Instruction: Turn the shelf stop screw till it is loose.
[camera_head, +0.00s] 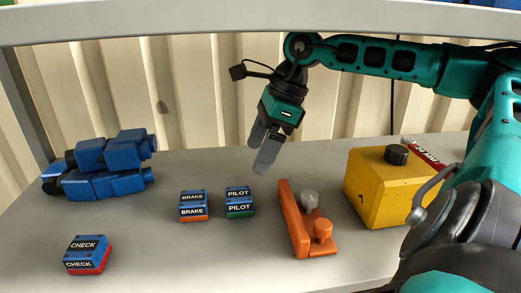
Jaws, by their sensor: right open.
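An orange angled bracket (291,222), which looks like the shelf stop, lies on the grey shelf right of centre. A grey knob-like screw head (310,200) stands upright on it, and an orange knob (322,230) stands nearer the front. I cannot tell from this view how tight either is. My right gripper (262,150) hangs above the shelf, behind and left of the bracket. Its two grey fingers point down, apart and empty, touching nothing. My left gripper is not in view.
A yellow block (378,188) with a black cap stands right of the bracket. Blue-topped PILOT (239,201), BRAKE (193,205) and CHECK (88,255) blocks lie left. Blue cylinders (105,165) are stacked at far left. An upper shelf edge (150,22) crosses above.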

